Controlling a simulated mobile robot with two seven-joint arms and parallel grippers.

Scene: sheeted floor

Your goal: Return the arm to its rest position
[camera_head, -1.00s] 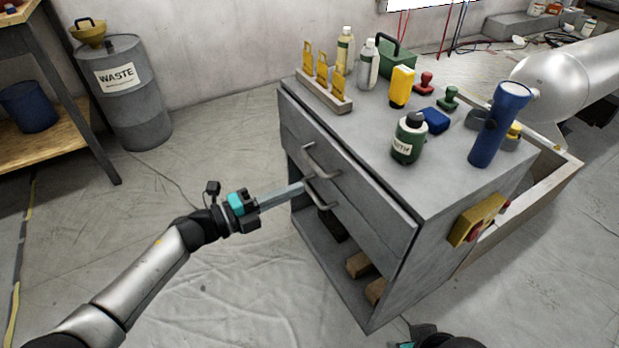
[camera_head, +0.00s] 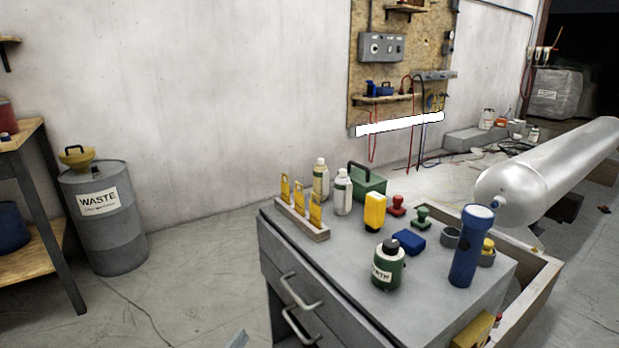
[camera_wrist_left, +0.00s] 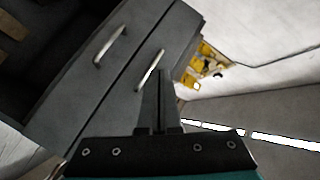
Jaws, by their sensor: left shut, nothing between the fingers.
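I cannot tell the exact gap between fingers and handle. My right gripper is not in view.
The cabinet top holds a flashlight (camera_head: 470,245), a dark green bottle (camera_head: 388,272), a yellow item (camera_head: 375,212), a green box (camera_head: 368,184) and several small things. A waste drum (camera_head: 105,230) and a wooden shelf (camera_head: 30,258) stand left. Floor (camera_head: 190,270) between drum and cabinet is clear.

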